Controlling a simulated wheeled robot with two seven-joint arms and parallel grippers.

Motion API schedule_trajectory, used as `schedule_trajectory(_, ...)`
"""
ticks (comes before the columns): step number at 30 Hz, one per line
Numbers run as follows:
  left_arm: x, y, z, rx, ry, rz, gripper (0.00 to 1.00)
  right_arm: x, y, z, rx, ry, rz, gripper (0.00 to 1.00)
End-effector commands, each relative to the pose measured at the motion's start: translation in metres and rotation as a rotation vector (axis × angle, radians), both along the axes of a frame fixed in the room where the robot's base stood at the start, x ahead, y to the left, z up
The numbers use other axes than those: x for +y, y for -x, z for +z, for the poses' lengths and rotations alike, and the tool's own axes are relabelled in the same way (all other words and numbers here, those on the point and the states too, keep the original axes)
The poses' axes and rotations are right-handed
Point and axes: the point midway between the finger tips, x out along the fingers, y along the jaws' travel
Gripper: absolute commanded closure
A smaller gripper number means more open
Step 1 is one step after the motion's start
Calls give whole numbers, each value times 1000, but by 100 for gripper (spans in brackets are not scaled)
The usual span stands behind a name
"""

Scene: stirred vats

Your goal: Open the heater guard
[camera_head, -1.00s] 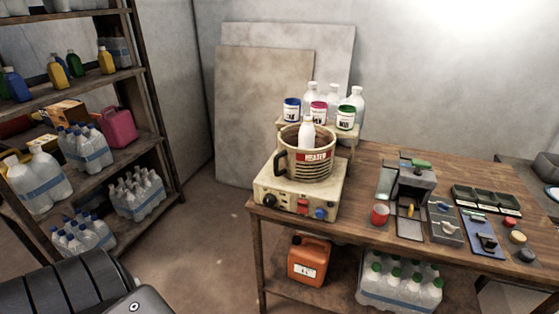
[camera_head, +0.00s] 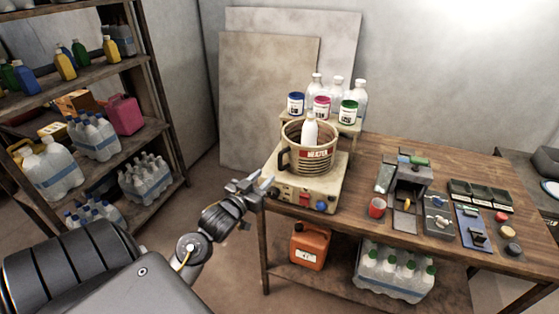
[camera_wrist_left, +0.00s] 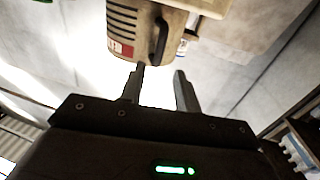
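The heater guard appears to be the beige slotted round housing (camera_head: 309,160) with a red HEATER label. It sits on a beige control box (camera_head: 318,195) at the table's left end. Its dark handle (camera_head: 283,160) is on the left side. A white bottle (camera_head: 310,130) stands inside its open top. My left gripper (camera_head: 262,183) is open and empty, left of the control box and below the handle. In the left wrist view, the open fingers (camera_wrist_left: 159,72) point toward the housing (camera_wrist_left: 133,30) and its handle (camera_wrist_left: 159,38), apart from them. My right gripper is not in view.
Behind the heater, several jars and bottles stand on a small raised stand (camera_head: 347,131). A loaded shelf (camera_head: 100,160) stands at the left.

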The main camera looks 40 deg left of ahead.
Motion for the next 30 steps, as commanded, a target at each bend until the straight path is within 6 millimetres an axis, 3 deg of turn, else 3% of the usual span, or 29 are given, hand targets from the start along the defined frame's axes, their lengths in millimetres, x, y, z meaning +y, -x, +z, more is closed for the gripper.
schedule_trajectory(15, 12, -86, 2, 1, 1, 0, 68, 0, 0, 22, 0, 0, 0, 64)
schedule_trajectory(21, 13, -100, 1, 0, 0, -1, 68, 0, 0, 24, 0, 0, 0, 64)
schedule_trajectory(30, 14, -101, 0, 0, -1, -1, 69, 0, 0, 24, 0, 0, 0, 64)
